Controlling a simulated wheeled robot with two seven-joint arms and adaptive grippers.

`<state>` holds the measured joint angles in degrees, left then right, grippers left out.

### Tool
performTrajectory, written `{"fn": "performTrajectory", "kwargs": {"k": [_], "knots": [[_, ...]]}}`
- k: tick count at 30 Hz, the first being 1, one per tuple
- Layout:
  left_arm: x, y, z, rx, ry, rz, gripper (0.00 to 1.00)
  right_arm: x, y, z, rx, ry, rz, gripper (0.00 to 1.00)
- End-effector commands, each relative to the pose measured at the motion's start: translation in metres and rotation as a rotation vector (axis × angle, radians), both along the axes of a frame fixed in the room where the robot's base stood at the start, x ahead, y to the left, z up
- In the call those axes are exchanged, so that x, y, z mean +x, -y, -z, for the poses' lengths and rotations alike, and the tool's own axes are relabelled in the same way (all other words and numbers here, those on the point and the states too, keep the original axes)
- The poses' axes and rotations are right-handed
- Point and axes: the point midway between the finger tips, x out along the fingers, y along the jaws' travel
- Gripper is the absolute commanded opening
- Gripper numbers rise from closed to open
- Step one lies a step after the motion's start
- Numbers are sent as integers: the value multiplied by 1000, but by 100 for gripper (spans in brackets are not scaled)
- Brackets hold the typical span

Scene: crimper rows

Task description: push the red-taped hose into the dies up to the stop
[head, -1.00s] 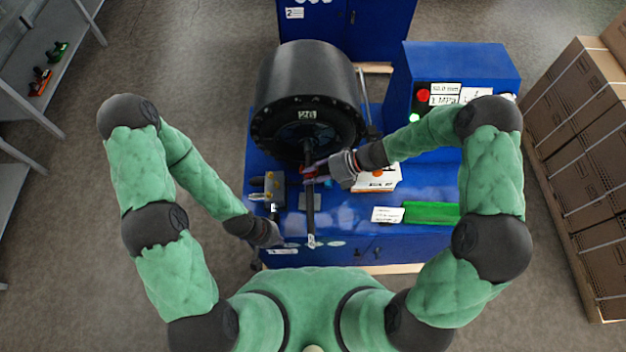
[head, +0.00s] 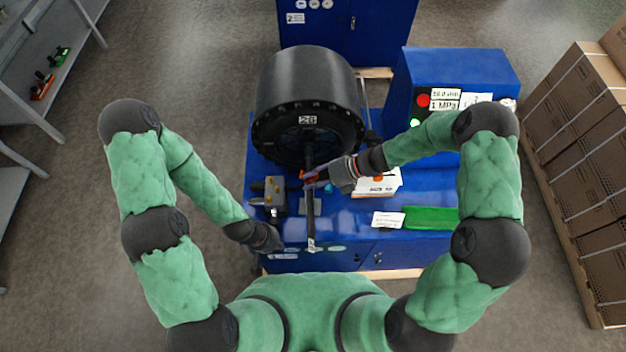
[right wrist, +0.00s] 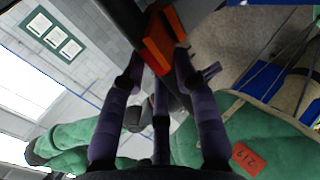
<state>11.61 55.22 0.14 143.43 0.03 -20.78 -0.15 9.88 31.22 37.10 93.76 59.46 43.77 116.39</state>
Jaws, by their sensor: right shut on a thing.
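The black hose (head: 311,215) runs from the front of the crimper's black drum (head: 305,95) down toward the table's front edge, with a white tag on its near end. Its orange-red tape (head: 309,176) shows just in front of the drum. It also shows in the right wrist view (right wrist: 158,48). My right gripper (head: 318,180) is shut on the hose beside the tape, coming from the right. The hose's far end and the dies are hard to make out in the drum's dark opening. My left gripper (head: 275,242) hangs near the table's front left edge, its fingers unclear.
A grey block with yellow parts (head: 275,190) stands left of the hose. On the right are a white and orange box (head: 378,184), a white card (head: 388,219) and a green tray (head: 431,217). A blue control cabinet (head: 462,75) stands behind them.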

Motion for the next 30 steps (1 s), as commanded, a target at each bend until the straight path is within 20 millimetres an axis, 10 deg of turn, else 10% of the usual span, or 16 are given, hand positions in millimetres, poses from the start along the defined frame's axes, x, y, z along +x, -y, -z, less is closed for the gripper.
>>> {"fn": "performTrajectory", "kwargs": {"k": [9,10,12,20,24,30], "knots": [[0,0,0,0,0,0,0,0,0,1,0,1,1,0],[0,0,0,0,0,0,0,0,0,1,0,1,1,36],[0,0,0,0,0,0,0,0,0,1,0,0,0,56],[0,0,0,0,0,0,0,0,0,2,0,0,0,58],[0,0,0,0,0,0,0,-1,0,2,0,-2,0,98],[0,0,0,0,0,0,0,0,0,2,0,-1,1,100]]}}
